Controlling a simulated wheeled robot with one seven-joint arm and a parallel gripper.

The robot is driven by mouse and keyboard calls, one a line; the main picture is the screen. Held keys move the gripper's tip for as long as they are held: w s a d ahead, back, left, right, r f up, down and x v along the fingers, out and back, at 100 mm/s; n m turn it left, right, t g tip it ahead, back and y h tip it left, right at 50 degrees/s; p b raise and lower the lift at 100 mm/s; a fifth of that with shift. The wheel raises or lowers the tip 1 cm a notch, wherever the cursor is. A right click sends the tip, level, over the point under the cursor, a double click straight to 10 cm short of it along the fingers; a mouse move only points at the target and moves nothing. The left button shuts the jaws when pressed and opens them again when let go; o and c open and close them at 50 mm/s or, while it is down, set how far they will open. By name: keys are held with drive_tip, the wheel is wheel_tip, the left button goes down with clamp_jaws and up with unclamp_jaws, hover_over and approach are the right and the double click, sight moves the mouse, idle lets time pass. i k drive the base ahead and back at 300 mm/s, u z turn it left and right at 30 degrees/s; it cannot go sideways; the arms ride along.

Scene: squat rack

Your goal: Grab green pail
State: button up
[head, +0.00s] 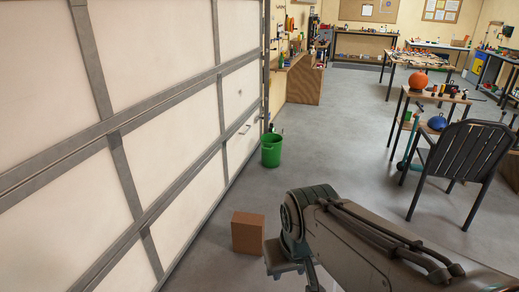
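I cannot tell whether that item is inside. My arm reaches in from the lower right and bends down near the bottom centre. The pail is farther away than the arm, with floor between them. My gripper's fingers do not show; the arm's end runs out below the frame.
A dark slatted chair (464,152) and a small table with an orange ball (418,81) stand at right. The middle floor is clear.

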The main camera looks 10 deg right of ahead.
sight(271, 144)
drive_tip(key=z, duration=0.15)
drive_tip(key=i, duration=0.55)
drive_tip(key=z, duration=0.6)
drive_tip(key=i, duration=1.6)
drive_tip(key=z, duration=0.45)
drive_tip(key=i, duration=1.55)
drive_tip(key=u, duration=0.25)
drive_tip(key=i, duration=1.55)
drive_tip(key=u, duration=0.85)
drive_tip(key=i, duration=1.1)
drive_tip(key=u, duration=0.3)
